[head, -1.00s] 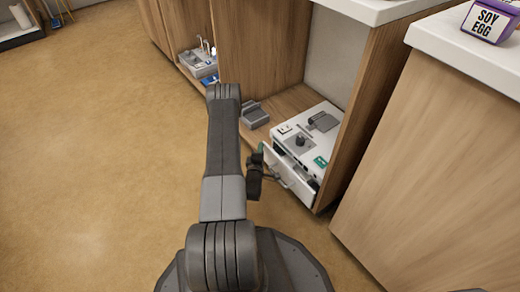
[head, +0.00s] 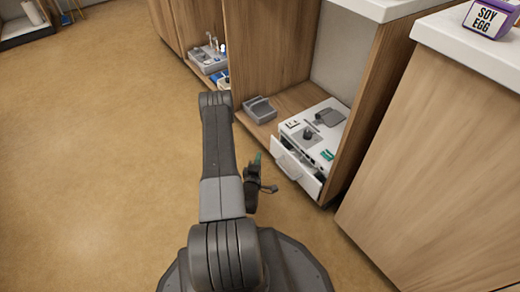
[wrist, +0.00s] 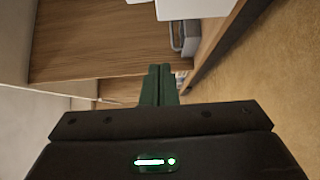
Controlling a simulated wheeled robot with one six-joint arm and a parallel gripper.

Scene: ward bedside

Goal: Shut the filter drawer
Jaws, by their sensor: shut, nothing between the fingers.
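The filter drawer (head: 297,172) is the white-fronted drawer with a bar handle on the front of a white machine (head: 335,137), low in the open cabinet bay. It stands out from the machine, with its inside partly showing behind the front. My gripper (head: 258,158) is to the left of the drawer front, over the floor, apart from it in the picture. Its green fingers are together and empty. In the wrist view the shut fingers (wrist: 160,85) point along the cabinet's wooden boards. A white surface shows at the top there; I cannot tell which part it is.
A small grey device (head: 259,108) sits on the cabinet floor left of the machine. A grey tray of items (head: 208,60) is in the bay farther left. A wooden counter (head: 440,150) stands at the right. Open floor (head: 100,170) lies left.

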